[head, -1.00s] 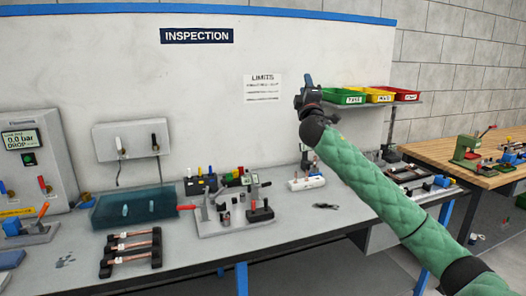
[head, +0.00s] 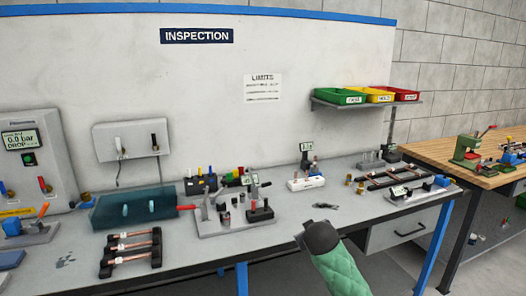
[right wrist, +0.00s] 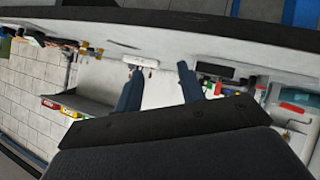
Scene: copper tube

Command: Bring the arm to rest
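My right arm in a green quilted sleeve (head: 340,275) comes in at the bottom of the head view, in front of the bench's front edge. Its dark joint (head: 321,237) is the highest part that shows; the gripper itself does not show there. In the right wrist view my right gripper (right wrist: 160,69) has its two blue-grey fingers well apart, with nothing between them. My left arm and gripper are in neither view.
The grey inspection bench (head: 205,262) holds a clamp fixture (head: 235,217), a rack of copper tubes (head: 132,248), a teal tray (head: 135,207) and a white block (head: 306,183). Coloured bins (head: 367,97) stand on a shelf. A wooden bench (head: 440,152) is at the right.

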